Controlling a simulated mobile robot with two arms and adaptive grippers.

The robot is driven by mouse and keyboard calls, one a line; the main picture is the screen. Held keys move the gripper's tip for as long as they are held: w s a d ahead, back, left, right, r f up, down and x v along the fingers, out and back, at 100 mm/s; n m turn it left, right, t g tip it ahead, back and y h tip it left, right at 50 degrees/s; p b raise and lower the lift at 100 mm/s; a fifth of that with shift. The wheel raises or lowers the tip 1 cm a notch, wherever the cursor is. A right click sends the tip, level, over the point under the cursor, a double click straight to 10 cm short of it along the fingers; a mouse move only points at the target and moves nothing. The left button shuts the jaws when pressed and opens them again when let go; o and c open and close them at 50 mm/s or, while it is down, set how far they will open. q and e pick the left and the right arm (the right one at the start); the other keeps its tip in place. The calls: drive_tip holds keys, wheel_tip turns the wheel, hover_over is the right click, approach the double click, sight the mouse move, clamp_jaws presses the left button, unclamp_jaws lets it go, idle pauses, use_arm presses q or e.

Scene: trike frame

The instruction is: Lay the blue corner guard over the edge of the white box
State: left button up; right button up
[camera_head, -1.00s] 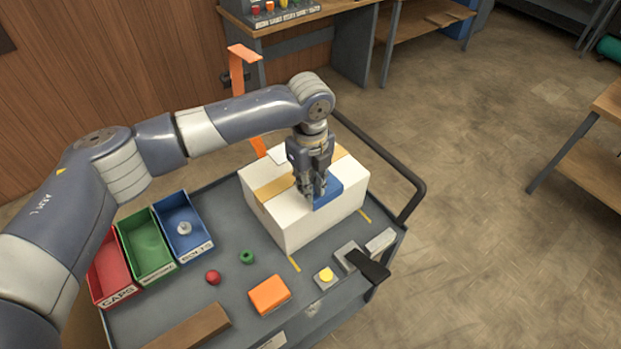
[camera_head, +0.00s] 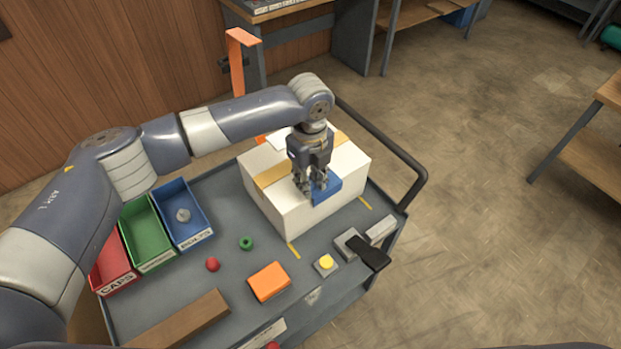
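The white box (camera_head: 275,200) with a tan tape strip stands on the grey cart top. The blue corner guard (camera_head: 328,188) is at the box's near top edge, partly on top and partly in front of its near face. Whether it lies fully against the box cannot be told. My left gripper (camera_head: 311,190) points down over the box, its fingertips at the guard's left end. The fingers hide that end, and whether they grip it is unclear. My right gripper is out of view.
Red, green and blue bins (camera_head: 190,230) stand left of the box. In front are a red ball (camera_head: 212,265), a green ring (camera_head: 246,243), an orange block (camera_head: 269,281), a yellow button (camera_head: 325,262) and a black-handled clamp (camera_head: 368,252). A cart rail (camera_head: 405,170) runs behind right.

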use_arm(q)
drive_tip(key=shift+o, duration=0.5)
drive_tip(key=shift+r, duration=0.2)
wheel_tip(320, 180, up, 12)
drive_tip(key=shift+f, duration=0.15)
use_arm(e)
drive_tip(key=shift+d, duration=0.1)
